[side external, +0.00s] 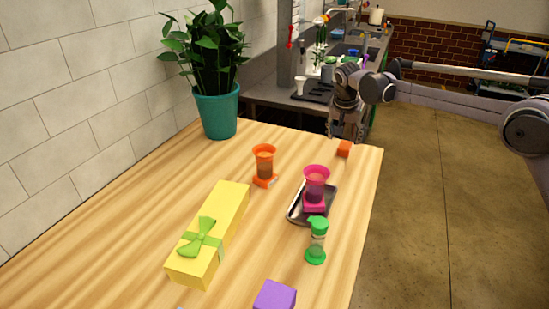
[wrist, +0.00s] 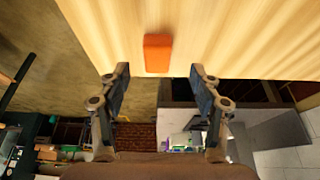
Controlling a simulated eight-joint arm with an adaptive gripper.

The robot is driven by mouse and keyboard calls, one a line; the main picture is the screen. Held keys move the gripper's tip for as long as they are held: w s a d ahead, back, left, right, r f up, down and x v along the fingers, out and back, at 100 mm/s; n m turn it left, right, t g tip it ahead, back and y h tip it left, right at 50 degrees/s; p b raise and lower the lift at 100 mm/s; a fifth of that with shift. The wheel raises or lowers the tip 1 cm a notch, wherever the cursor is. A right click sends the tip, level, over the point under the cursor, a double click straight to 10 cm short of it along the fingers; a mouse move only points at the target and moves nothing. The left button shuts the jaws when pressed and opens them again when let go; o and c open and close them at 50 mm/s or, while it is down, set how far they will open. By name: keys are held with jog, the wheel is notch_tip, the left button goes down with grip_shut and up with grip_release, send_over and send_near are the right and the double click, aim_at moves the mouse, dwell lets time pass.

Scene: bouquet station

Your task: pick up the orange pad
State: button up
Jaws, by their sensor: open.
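The orange pad (side external: 344,149) is a small block lying on the wooden table (side external: 140,240) near its far right corner. In the wrist view the orange pad (wrist: 158,53) lies near the table edge, ahead of the fingertips and about midway between them. My gripper (side external: 347,136) is by that corner, close to the pad in the side view. In the wrist view my gripper (wrist: 160,72) is open and empty, its two fingers spread wide with the pad apart from them.
An orange hourglass-shaped vessel (side external: 264,165) stands nearest the pad. A pink one (side external: 316,184) stands on a metal tray (side external: 294,213), with a green one (side external: 317,241) in front. A yellow gift box (side external: 222,222), purple block (side external: 275,295) and potted plant (side external: 216,112) are also on the table.

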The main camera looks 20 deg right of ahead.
aim_at(344, 147)
jog(key=shift+x, duration=2.65)
jog(key=shift+s+d, duration=0.15)
jog(key=c, duration=1.1)
